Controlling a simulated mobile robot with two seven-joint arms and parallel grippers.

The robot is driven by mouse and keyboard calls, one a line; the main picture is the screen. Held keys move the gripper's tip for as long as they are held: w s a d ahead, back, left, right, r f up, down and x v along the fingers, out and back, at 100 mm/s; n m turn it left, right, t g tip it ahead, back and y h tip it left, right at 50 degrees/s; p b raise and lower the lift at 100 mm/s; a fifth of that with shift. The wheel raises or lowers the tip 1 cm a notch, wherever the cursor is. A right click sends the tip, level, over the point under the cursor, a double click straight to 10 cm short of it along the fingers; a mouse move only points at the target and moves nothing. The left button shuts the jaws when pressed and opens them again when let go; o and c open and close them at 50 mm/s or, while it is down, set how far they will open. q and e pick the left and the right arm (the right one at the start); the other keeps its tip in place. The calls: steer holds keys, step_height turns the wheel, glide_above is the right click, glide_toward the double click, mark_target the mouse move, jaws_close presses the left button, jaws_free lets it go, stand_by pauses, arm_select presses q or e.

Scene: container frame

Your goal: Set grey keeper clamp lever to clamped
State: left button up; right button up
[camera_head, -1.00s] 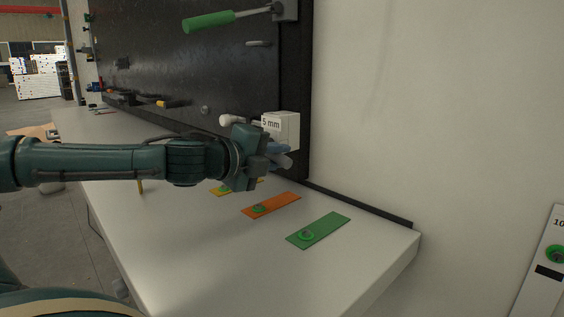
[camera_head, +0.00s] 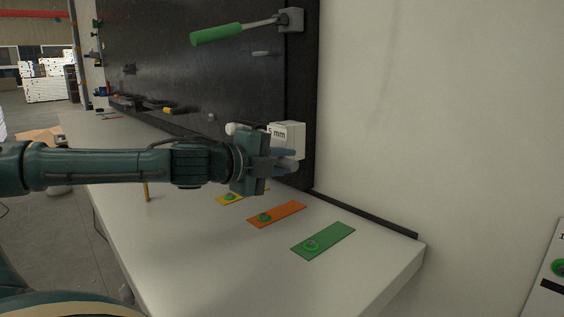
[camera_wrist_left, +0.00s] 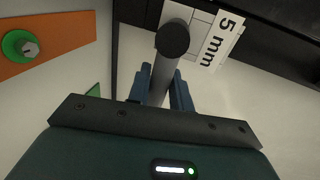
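The grey lever (camera_wrist_left: 163,76) shows in the left wrist view as a bar with a dark round end, beside the white block labelled 5 mm (camera_wrist_left: 222,38). The same block (camera_head: 290,138) is at the lower right of the dark board in the head view. My left gripper (camera_head: 286,158) is at the front of this block. Its blue fingers (camera_wrist_left: 163,92) lie on both sides of the grey bar and appear closed on it. In the head view the gripper body largely hides the lever. My right gripper is not in view.
A green-handled lever (camera_head: 217,34) sticks out higher on the board (camera_head: 190,65). Green (camera_head: 325,241), orange (camera_head: 277,214) and yellow (camera_head: 231,199) plates lie on the white table (camera_head: 200,255) below the gripper. The table's front is clear.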

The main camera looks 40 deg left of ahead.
arm_select(q)
steer(key=o, duration=0.4)
steer(key=shift+c, duration=0.2)
steer(key=shift+s, duration=0.1)
steer(key=b+v, duration=0.2)
steer(key=v, duration=1.1)
steer(key=shift+b, duration=0.35)
